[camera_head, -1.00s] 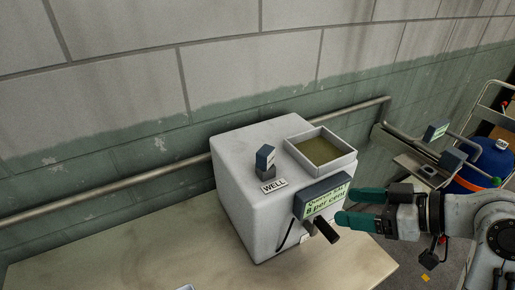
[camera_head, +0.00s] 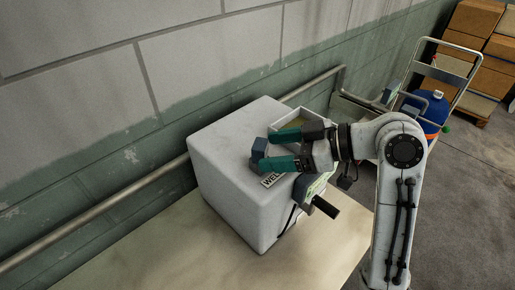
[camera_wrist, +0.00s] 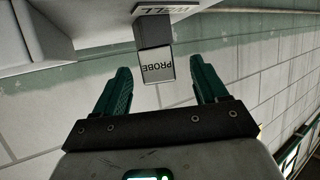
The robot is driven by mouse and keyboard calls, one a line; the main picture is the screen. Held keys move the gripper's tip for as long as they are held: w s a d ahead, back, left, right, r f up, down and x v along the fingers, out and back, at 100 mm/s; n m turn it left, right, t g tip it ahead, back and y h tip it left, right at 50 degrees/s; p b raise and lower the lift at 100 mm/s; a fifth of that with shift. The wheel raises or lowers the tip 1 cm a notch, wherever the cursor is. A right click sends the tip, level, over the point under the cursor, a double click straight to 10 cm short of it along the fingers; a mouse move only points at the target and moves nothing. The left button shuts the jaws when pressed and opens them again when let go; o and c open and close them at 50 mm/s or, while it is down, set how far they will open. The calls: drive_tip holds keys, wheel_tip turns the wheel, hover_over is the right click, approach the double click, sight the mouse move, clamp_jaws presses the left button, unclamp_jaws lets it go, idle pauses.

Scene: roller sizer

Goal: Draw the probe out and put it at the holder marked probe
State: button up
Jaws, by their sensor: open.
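My gripper (camera_head: 274,149) has green fingers and is open. In the wrist view the probe lies ahead, between the lines of the two fingers (camera_wrist: 161,82). The holder marked probe cannot be made out.
A tray with grainy contents (camera_head: 288,119) sits on the machine top, partly behind my gripper. A dark handle (camera_head: 326,207) sticks out of the machine's front. A pipe (camera_head: 90,222) runs along the wall. A trolley with a blue drum (camera_head: 425,112) stands at the right.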

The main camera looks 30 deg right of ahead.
sight(252, 151)
drive_tip(key=p+x, duration=0.1)
drive_tip(key=x, duration=0.3)
drive_tip(key=shift+w+a+r+p, duration=0.15)
drive_tip(key=shift+w+p, duration=0.15)
drive_tip(key=shift+p, duration=0.05)
drive_tip(key=shift+w+a+f, duration=0.3)
drive_tip(key=shift+w+a, duration=0.05)
drive_tip(key=shift+c, duration=0.3)
drive_tip(key=c, duration=1)
